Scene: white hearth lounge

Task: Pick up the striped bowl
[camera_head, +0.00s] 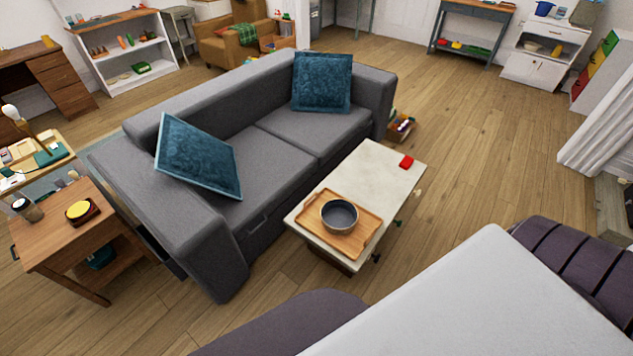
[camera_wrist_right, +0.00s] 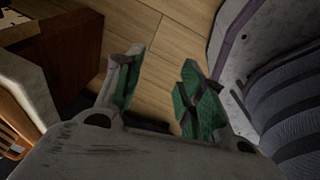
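The bowl (camera_head: 339,214), dark inside with a pale rim, stands upright on a wooden tray (camera_head: 362,239) on the coffee table (camera_head: 378,160). Its outer stripes are too small to make out. My right gripper (camera_wrist_right: 158,68) shows in the right wrist view with its two green-padded fingers apart and nothing between them, above wooden floor. The bowl cannot be made out in that view. Neither gripper shows in the head view, so my left gripper is out of sight.
A small red object (camera_head: 407,162) lies at the table's far end. A grey sofa (camera_head: 270,150) stands close along the table's left side. A wooden side table (camera_head: 75,240) is at the left. Open floor (camera_head: 470,160) lies right of the coffee table.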

